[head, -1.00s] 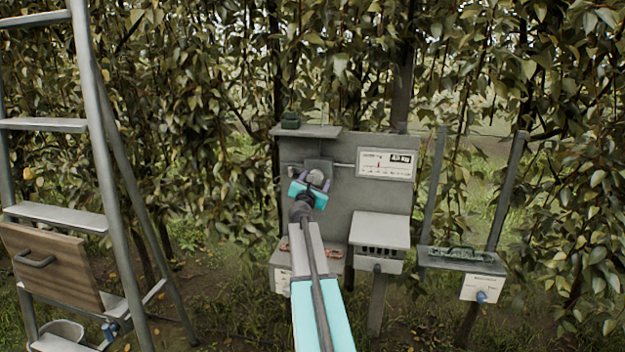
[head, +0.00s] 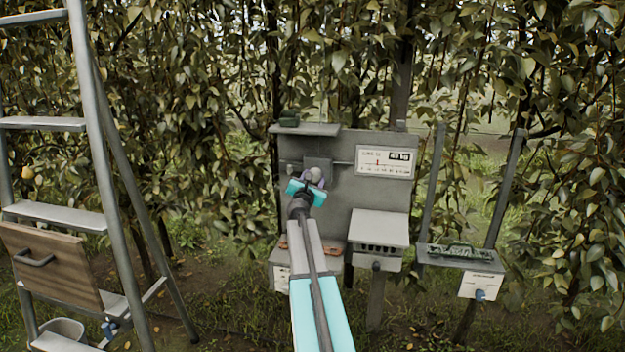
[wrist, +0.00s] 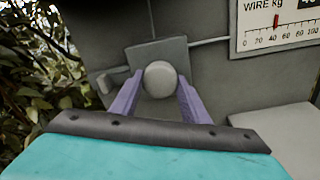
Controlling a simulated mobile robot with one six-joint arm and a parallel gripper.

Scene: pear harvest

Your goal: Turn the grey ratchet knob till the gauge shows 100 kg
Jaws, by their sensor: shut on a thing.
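The grey round knob (wrist: 160,77) sits on a square grey plate (wrist: 175,50) on the board. In the wrist view, my gripper (wrist: 160,88) has its two purple fingers on either side of the knob, shut on it. In the head view, my gripper (head: 311,180) covers most of the knob. The white gauge (head: 384,162) is at the board's upper right, and its scale also shows in the wrist view (wrist: 280,25). Its red pointer stands a little past 40, well below 60. The small digital readout on it is too blurred to read surely.
A thin wire (wrist: 208,41) runs from the plate towards the gauge. A grey box (head: 379,230) juts out below the gauge. A side shelf (head: 460,258) stands to the right, and a ladder (head: 90,150) at the left. Leafy branches hang behind the board.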

